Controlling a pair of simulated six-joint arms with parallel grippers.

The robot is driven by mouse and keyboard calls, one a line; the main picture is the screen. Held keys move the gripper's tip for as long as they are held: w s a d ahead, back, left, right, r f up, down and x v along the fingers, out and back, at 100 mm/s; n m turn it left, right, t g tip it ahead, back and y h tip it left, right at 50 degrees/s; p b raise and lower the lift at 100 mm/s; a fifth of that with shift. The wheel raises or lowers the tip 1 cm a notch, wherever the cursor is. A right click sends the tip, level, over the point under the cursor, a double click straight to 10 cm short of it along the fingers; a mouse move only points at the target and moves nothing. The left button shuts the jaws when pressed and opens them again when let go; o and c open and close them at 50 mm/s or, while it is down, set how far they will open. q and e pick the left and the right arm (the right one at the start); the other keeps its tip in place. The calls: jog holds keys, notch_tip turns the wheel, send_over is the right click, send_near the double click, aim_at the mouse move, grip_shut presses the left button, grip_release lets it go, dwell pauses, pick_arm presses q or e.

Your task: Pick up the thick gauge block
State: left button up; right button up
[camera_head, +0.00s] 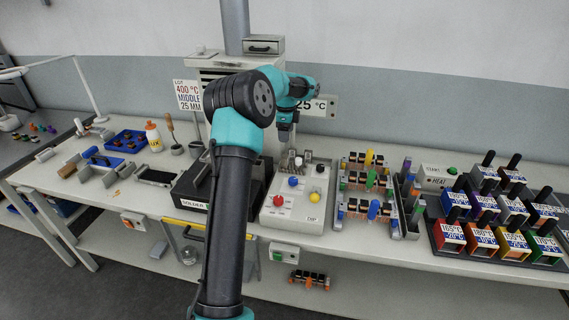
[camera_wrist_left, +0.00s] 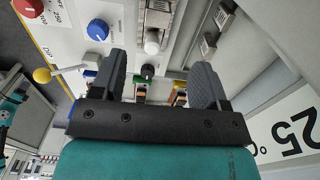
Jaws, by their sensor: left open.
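My left gripper (camera_head: 287,140) is above the back of the pale DIP control box (camera_head: 270,212) in the head view. In the left wrist view its two dark fingers (camera_wrist_left: 160,72) are spread wide with nothing held between them. Two small grey metal blocks lie on a pale surface to the right of the fingers in that view: a larger block (camera_wrist_left: 225,14) near the top and a smaller one (camera_wrist_left: 208,44) below it. They look like gauge blocks; I cannot tell for certain which is the thick one. The fingers touch neither block. My right gripper is not in view.
The control box carries a blue knob (camera_wrist_left: 98,29), a red knob (camera_wrist_left: 28,8) and a yellow ball lever (camera_wrist_left: 42,75). Racks of coloured connectors (camera_head: 368,180) stand right of the box.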

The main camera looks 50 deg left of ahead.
aim_at(285, 156)
pick_arm(q)
notch_tip(285, 156, down, 7)
jog(key=shift+r, duration=0.2)
dwell(0.3)
jog(key=shift+s+f, duration=0.15)
jog(key=shift+f, duration=1.15)
jog(key=shift+s+f, duration=0.1)
jog(key=shift+f, duration=1.2)
grip_shut()
jog(key=shift+r, duration=0.1)
